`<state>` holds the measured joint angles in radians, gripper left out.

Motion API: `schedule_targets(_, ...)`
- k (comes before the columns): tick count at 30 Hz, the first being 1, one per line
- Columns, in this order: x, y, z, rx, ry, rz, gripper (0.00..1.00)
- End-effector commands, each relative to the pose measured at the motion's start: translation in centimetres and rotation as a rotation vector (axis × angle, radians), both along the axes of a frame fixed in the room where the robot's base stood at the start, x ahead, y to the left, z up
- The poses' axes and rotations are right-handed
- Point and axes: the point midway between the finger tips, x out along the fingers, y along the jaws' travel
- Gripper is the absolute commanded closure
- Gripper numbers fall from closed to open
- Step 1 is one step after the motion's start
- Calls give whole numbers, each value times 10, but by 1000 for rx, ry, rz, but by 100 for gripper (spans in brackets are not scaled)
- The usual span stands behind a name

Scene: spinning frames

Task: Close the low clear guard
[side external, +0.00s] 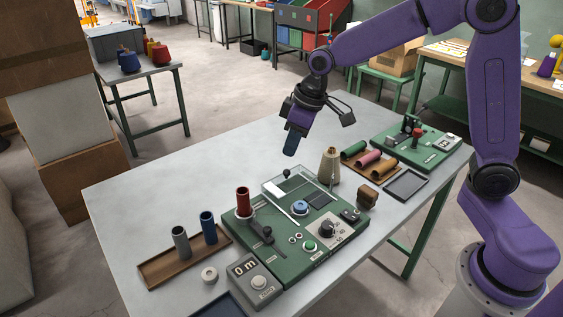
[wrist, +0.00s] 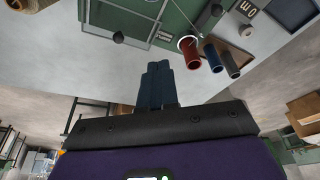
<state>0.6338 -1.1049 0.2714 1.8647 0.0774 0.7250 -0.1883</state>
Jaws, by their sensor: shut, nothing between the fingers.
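The low clear guard (side external: 283,188) is a see-through panel with a pale frame on the green machine board (side external: 268,232). A dark round knob (side external: 286,173) stands at its far edge. A blue round part (side external: 300,207) is near the guard's near end; I cannot tell how much of it the guard covers. In the wrist view the guard's frame (wrist: 97,18) and the knob (wrist: 118,37) show at the upper left. My gripper (side external: 290,151) is shut and empty, above the table beyond the guard, apart from it. Its dark blue fingers (wrist: 157,66) are together in the wrist view.
A red spool (side external: 243,202) and a black lever (side external: 262,232) stand left of the guard. A tan thread cone (side external: 329,167) stands right of it. Grey and blue tubes (side external: 208,226) stand in a wooden tray at left. The far left tabletop is clear.

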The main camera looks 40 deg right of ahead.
Motion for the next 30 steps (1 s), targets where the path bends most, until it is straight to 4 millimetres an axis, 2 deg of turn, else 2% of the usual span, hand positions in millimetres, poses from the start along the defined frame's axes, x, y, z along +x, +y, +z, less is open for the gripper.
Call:
schedule_targets(1,22,-7,-3,6,-12,-35,100)
schedule_targets(3,46,-17,-6,13,-30,-73,100)
schedule_targets(6,70,-28,-9,21,-52,-111,100)
schedule_targets(9,83,-35,-11,25,-64,-133,100)
schedule_targets(14,90,-37,-17,25,-67,-140,100)
schedule_targets(17,92,-36,-29,25,-64,-140,100)
schedule_targets(30,115,-23,-99,25,-64,-140,100)
